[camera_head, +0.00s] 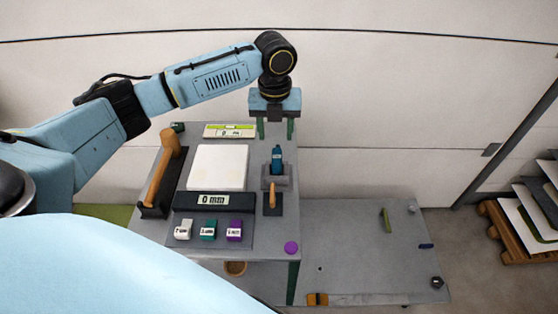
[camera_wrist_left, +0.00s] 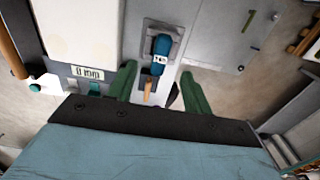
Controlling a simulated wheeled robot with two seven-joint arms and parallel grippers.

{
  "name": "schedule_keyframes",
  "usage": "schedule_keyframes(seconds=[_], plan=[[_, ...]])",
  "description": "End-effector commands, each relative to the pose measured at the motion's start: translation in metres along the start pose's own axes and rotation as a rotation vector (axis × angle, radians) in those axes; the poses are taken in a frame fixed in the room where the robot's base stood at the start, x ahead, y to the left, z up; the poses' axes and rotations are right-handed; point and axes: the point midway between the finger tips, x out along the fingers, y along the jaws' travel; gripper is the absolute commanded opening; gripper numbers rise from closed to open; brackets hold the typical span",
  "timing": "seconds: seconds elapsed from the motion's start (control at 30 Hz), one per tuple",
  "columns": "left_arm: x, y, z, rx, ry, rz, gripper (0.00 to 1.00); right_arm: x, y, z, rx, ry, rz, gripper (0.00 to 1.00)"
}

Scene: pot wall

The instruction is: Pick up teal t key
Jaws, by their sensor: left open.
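A teal key (camera_head: 277,158) stands in a grey square holder (camera_head: 284,182) on the right part of the grey workbench. In the left wrist view the teal key (camera_wrist_left: 161,48) has a white label and lies just beyond the fingertips, near the middle of the gap. My left gripper (camera_head: 275,131) is open and empty, with green fingers pointing down, farther back than the key and apart from it. The left gripper's fingers also show in the left wrist view (camera_wrist_left: 158,72). My right gripper is not in view.
An orange-handled tool (camera_head: 272,196) stands just in front of the holder. A white plate (camera_head: 217,167), a display bar (camera_head: 213,201), and white, teal (camera_head: 208,230) and purple blocks (camera_head: 234,231) lie left. A lower grey surface (camera_head: 350,240) extends right.

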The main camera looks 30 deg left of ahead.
Motion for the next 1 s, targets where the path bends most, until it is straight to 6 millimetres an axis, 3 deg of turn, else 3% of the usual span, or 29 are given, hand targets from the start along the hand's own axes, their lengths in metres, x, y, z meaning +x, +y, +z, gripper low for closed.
schedule_keyframes(seconds=[0.03,0.2,0.47,0.7,1.0], plan=[[0.013,0.001,-0.001,-0.002,0.004,0.004,0.50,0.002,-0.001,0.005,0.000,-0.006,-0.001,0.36],[0.042,0.000,-0.001,-0.001,0.002,0.002,0.50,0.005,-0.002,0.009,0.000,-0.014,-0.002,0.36],[0.061,-0.001,-0.003,0.000,0.002,0.001,0.50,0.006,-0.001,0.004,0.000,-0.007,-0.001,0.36],[0.096,-0.003,-0.009,-0.002,0.001,0.001,0.50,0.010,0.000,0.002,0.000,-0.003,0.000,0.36],[0.105,-0.003,-0.009,-0.001,-0.002,0.000,0.50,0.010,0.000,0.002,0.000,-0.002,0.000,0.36]])
